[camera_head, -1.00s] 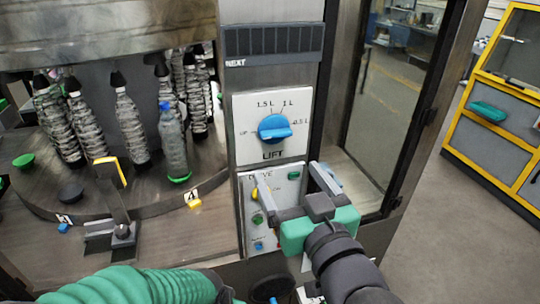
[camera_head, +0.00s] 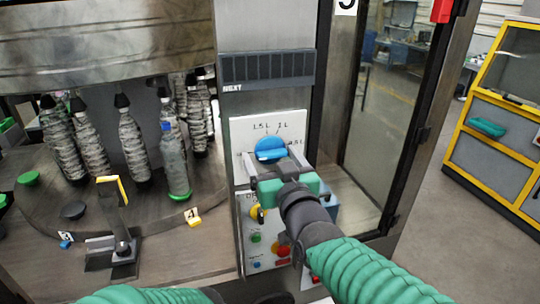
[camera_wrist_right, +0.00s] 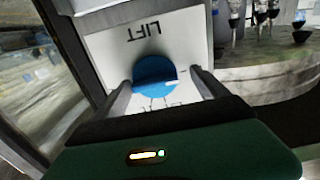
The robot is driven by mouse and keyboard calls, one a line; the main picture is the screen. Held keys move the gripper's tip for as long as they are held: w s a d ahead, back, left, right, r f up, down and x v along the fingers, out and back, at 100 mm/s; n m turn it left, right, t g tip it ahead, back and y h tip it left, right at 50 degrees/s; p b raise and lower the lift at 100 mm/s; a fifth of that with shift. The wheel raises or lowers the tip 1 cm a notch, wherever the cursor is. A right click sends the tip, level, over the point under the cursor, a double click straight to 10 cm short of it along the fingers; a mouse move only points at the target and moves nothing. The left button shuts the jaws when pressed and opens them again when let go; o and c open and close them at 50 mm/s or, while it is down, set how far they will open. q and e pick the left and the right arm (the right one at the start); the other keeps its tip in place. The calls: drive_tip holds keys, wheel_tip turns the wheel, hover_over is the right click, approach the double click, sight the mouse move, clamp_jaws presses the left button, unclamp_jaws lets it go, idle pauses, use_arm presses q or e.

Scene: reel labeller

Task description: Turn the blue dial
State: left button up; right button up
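The blue dial (camera_head: 270,149) is on a white panel (camera_head: 241,132) marked with litre settings; the wrist view shows the dial (camera_wrist_right: 155,78) and the word LIFT upside down. My right gripper (camera_head: 273,163) is in front of the panel at the dial. In the wrist view its two fingers (camera_wrist_right: 160,82) are apart, one on each side of the dial, with gaps visible; I cannot tell whether either touches it. The dial's lower part is hidden by the gripper in the head view. My left gripper is not in view; only a green arm part shows at the bottom.
Below is a second panel (camera_head: 247,228) with coloured buttons, partly behind my right arm. To the left, a round turntable (camera_head: 100,205) carries several bottles, including a clear one (camera_head: 174,160) with a blue cap. A glass door (camera_head: 390,110) stands to the right.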

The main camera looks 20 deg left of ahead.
drive_tip(key=shift+w+d, duration=0.2)
drive_tip(key=shift+d, duration=0.25)
drive_tip(key=shift+w+d+f, duration=0.1)
drive_tip(key=shift+d, duration=0.2)
drive_tip(key=shift+c, duration=2.5)
drive_tip(key=shift+s+a, duration=0.3)
drive_tip(key=shift+a, duration=0.2)
drive_tip(key=c, duration=0.7)
drive_tip(key=shift+c, duration=0.8)
drive_tip(key=shift+w+d, duration=0.2)
drive_tip(key=shift+d, duration=0.05)
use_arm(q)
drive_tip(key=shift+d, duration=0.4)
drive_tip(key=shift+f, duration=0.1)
use_arm(e)
drive_tip(key=shift+a, duration=0.1)
